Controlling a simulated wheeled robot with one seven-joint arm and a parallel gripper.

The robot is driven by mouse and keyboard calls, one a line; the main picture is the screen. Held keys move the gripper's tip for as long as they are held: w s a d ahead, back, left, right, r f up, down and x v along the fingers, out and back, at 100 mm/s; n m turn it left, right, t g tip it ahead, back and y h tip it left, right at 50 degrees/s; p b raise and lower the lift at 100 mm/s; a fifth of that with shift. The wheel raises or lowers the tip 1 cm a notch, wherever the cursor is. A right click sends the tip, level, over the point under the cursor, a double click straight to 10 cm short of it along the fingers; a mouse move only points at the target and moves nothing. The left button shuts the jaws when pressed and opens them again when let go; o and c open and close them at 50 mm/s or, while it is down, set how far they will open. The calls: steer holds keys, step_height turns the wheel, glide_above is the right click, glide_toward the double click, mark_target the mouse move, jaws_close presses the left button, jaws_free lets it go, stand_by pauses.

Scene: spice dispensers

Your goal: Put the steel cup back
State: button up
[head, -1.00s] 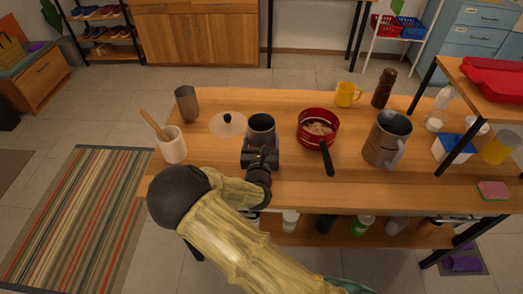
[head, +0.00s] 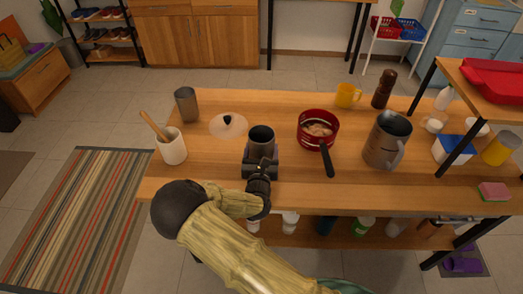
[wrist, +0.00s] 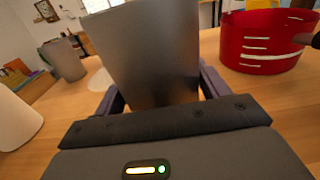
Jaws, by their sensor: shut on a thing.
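A grey steel cup (head: 261,137) is upright near the middle of the table, between the glass lid and the red pan. My gripper (head: 261,158) is shut on it from the near side. In the wrist view the cup (wrist: 150,55) fills the space between the two fingers (wrist: 155,98), and its lower part is hidden. I cannot tell whether its base touches the table. A second grey metal cup (head: 187,105) stands at the table's back left, and it also shows in the wrist view (wrist: 65,60).
A white holder with a wooden spoon (head: 172,147) stands at the left. The glass lid (head: 229,125) lies behind-left of the held cup. The red pan (head: 317,128) and its dark handle are close on the right, with a large metal pitcher (head: 387,140) beyond.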

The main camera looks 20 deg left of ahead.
steer(key=o, duration=1.1)
steer(key=shift+f, duration=0.1)
steer(key=shift+s, duration=0.1)
steer(key=v, duration=1.1)
steer(key=shift+s+d+b, duration=0.2)
steer(key=shift+s+b, duration=0.2)
steer(key=shift+r, duration=0.2)
